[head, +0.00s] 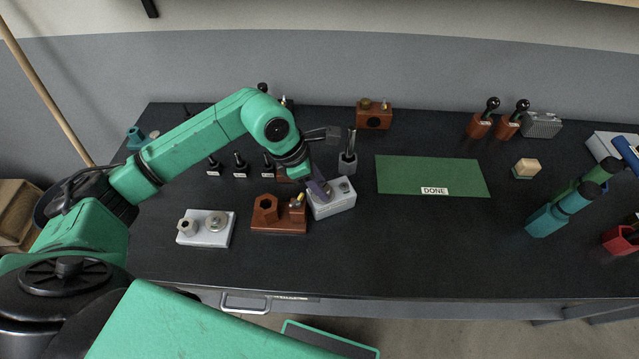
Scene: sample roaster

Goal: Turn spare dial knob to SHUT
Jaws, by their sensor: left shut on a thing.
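My left arm reaches in from the left, and its gripper (321,190) points down at a light grey box (335,206) near the middle of the table. The gripper is shut on a small knob on top of this box, which I take to be the spare dial knob. The fingers hide most of the knob, so its pointer and any SHUT mark cannot be read. A second small round fitting (345,186) shows on the box, right of the fingers. My right gripper is not in view.
A brown wooden block (279,226) stands close left of the box. A pale plate with two fittings (205,240) is farther left. A metal holder (347,164) stands just behind the box. A green mat labelled DONE (420,175) lies right. The front table strip is clear.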

